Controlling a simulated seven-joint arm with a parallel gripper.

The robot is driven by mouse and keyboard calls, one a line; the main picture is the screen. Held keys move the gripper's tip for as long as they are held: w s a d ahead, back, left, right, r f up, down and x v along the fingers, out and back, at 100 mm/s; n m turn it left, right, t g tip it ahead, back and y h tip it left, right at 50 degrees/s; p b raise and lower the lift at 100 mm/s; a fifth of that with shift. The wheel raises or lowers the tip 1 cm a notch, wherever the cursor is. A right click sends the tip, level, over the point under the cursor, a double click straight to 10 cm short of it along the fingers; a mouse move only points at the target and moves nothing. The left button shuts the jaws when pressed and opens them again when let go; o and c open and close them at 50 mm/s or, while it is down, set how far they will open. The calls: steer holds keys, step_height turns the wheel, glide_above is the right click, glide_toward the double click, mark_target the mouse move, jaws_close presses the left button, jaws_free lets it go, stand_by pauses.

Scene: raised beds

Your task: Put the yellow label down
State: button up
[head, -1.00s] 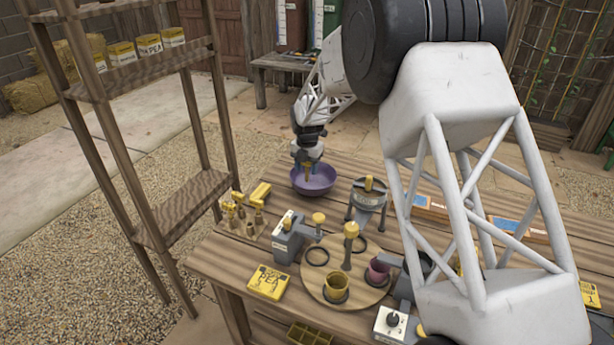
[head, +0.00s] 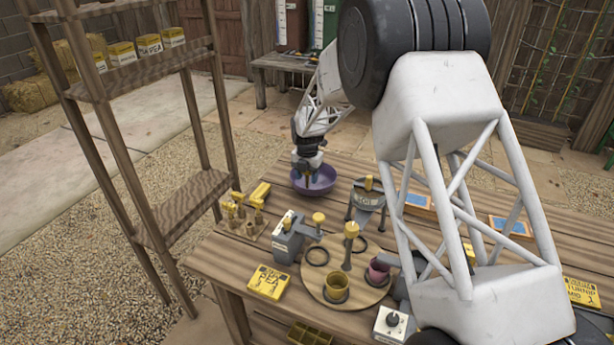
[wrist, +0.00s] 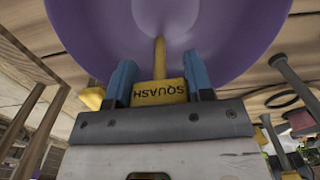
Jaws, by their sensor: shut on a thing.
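The yellow label (wrist: 160,92) reads SQUASH and shows upside down in the wrist view, with a thin yellow stake reaching toward the bowl. My gripper (wrist: 160,77) is shut on it, with one blue finger at each side. In the head view my gripper (head: 308,180) is low over the purple bowl (head: 326,183), at the far left part of the bench. The purple bowl also fills the top of the wrist view (wrist: 95,25). I cannot tell whether the stake tip touches the bowl.
A yellow seed box (head: 268,283) lies at the front left.

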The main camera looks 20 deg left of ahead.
steer(key=shift+f, duration=0.1)
steer(key=o, duration=0.9)
step_height(320, 180, up, 12)
steer(key=shift+r, duration=0.1)
stand_by(0.8)
